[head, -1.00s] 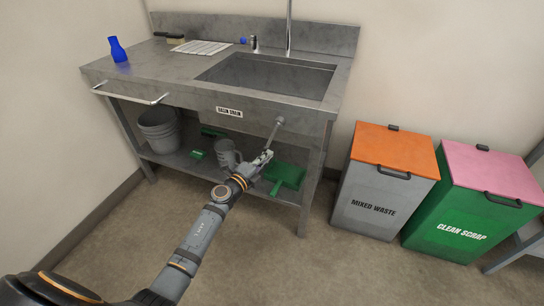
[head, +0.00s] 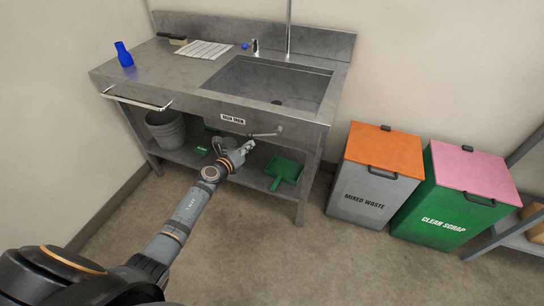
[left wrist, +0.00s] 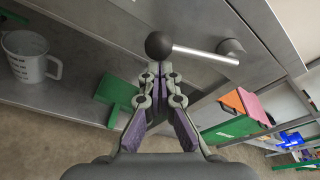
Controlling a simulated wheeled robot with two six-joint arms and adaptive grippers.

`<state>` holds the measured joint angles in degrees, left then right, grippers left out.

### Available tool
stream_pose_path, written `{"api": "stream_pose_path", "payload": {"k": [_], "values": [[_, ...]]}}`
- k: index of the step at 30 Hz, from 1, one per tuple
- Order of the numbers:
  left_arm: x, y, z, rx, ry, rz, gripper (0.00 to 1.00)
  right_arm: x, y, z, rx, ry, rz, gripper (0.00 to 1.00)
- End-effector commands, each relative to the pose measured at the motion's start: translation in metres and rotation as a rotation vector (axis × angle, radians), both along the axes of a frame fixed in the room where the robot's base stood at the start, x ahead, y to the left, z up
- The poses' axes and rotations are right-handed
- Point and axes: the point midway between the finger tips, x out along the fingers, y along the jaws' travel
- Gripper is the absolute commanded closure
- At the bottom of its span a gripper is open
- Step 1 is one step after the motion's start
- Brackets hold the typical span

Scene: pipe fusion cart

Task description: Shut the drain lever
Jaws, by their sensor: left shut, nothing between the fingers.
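The drain lever (head: 265,135) is on the front panel of the sink bench, right of the drain label (head: 233,120). Its rod points left from its pivot and lies close to level. In the left wrist view the lever (left wrist: 205,54) shows a pale rod and a black ball knob (left wrist: 159,45). My left gripper (head: 249,145) is shut and empty, just below the knob end. Its fingertips (left wrist: 158,72) are right at the knob's underside; I cannot tell whether they touch. My right gripper is out of view.
The sink basin (head: 270,84) is above the lever. The lower shelf (head: 245,178) holds a grey bucket (head: 166,130) and a green dustpan (head: 284,170). A mixed waste bin (head: 370,190) and a clean scrap bin (head: 440,215) stand to the right. The floor in front is clear.

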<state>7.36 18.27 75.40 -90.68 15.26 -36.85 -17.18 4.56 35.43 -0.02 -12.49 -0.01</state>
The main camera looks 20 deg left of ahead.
Motion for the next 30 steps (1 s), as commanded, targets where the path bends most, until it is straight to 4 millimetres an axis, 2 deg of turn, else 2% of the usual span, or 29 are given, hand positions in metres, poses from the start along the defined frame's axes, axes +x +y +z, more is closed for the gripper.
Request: {"api": "stream_pose_path", "payload": {"k": [1, 3, 8, 12, 30], "values": [[0.001, 0.002, 0.011, 0.034, -0.002, 0.0, 1.0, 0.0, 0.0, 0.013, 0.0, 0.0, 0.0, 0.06], [0.001, 0.004, 0.016, 0.086, -0.004, 0.002, 1.0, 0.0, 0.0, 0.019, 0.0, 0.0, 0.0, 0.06], [0.001, 0.006, 0.023, 0.185, -0.008, 0.001, 1.0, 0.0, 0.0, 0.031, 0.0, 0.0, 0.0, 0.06], [0.001, 0.008, 0.028, 0.185, -0.007, 0.0, 1.0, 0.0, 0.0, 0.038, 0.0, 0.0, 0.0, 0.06], [0.001, 0.009, 0.033, 0.182, -0.009, 0.001, 1.0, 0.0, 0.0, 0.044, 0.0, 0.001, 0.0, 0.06]]}}
